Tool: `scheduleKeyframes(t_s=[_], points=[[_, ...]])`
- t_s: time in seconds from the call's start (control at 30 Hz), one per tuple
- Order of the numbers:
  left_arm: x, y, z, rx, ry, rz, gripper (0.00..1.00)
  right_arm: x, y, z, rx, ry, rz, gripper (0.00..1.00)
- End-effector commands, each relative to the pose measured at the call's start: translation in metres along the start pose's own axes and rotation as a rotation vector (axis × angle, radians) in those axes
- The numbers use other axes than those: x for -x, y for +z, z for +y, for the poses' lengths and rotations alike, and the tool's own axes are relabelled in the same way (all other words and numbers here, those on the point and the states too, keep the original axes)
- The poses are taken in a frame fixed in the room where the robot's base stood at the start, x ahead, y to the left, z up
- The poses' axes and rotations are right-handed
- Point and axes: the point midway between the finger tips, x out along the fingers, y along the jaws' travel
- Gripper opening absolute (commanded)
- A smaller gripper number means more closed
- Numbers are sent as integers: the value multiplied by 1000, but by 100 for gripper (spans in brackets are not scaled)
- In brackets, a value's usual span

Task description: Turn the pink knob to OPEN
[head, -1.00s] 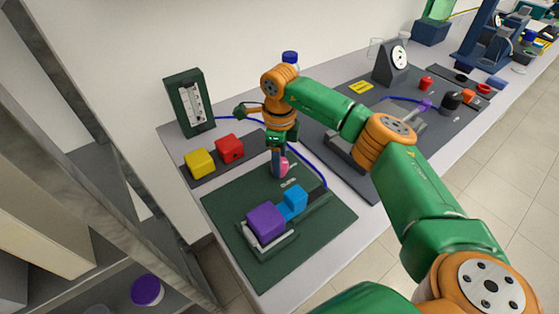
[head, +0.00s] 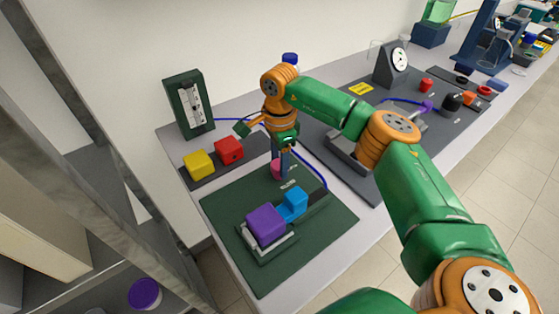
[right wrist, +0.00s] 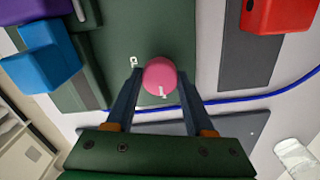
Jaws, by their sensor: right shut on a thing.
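The pink knob (head: 276,170) stands on the dark green board (head: 222,210), at its back edge. My right gripper (head: 281,166) points down at it, and one finger hides part of the knob in the head view. In the right wrist view the knob (right wrist: 159,75) sits between the two fingertips of my gripper (right wrist: 159,74), which are shut on its sides. A white mark on the knob points toward the bottom of that view. A small white label (right wrist: 133,62) lies beside it, too small to read. My left gripper is not in view.
A purple block (head: 265,224) and a blue block (head: 295,200) stand on the board in front of the knob. Yellow (head: 199,164) and red (head: 229,150) blocks are to the left. A blue tube (head: 311,167) runs close behind the knob. A dark green gauge panel (head: 187,105) stands at back left.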

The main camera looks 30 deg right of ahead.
Motion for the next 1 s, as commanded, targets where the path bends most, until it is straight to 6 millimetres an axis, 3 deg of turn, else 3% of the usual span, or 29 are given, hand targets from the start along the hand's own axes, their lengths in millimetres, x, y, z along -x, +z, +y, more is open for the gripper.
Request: scheduleKeyframes(t_s=[0.53, 0.57, 0.63, 1.0], points=[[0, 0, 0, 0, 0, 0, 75, 2, 0, -1, 20, -6, -1, 0], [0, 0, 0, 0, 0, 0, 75, 2, 0, -1, 20, -6, -1, 62], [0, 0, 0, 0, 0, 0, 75, 2, 0, -1, 19, -5, -1, 80], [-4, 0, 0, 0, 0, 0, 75, 8, 0, -1, 18, -5, 0, 84]])
